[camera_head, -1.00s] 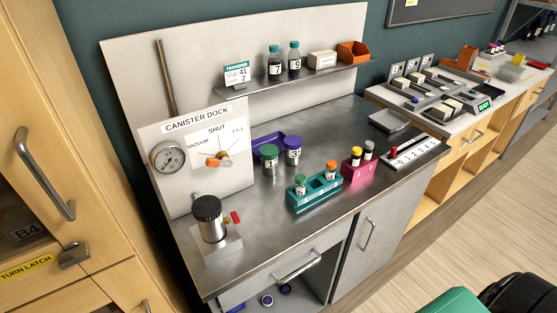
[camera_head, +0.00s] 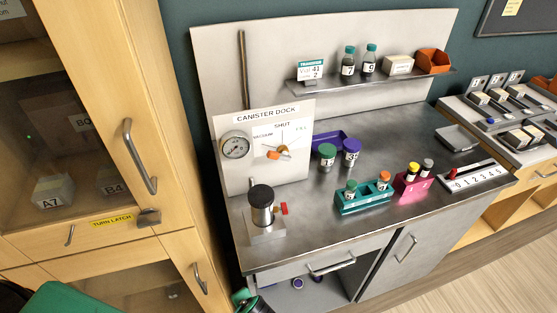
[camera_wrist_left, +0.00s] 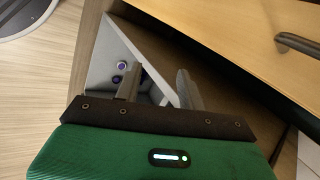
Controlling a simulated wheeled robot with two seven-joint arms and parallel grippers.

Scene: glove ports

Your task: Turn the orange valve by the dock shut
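The orange valve (camera_head: 277,153) is on the white canister dock panel (camera_head: 266,120), amid the labels VACUUM, SHUT and FILL. Its orange handle leans to the left, toward the VACUUM side, though it is small. A black-topped steel canister (camera_head: 262,205) with a red knob stands below the panel. My left gripper shows in the left wrist view (camera_wrist_left: 158,92), fingers apart with nothing between them, low before the bench's open compartment. In the head view neither gripper's fingers show clearly; a green and black part of mine is at the bottom edge. My right gripper is not seen.
A round gauge (camera_head: 235,146) is left of the valve. A wooden cabinet (camera_head: 150,90) with a long handle stands left of the bench. Green and purple jars (camera_head: 327,155) and a teal rack (camera_head: 362,197) are to the right.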

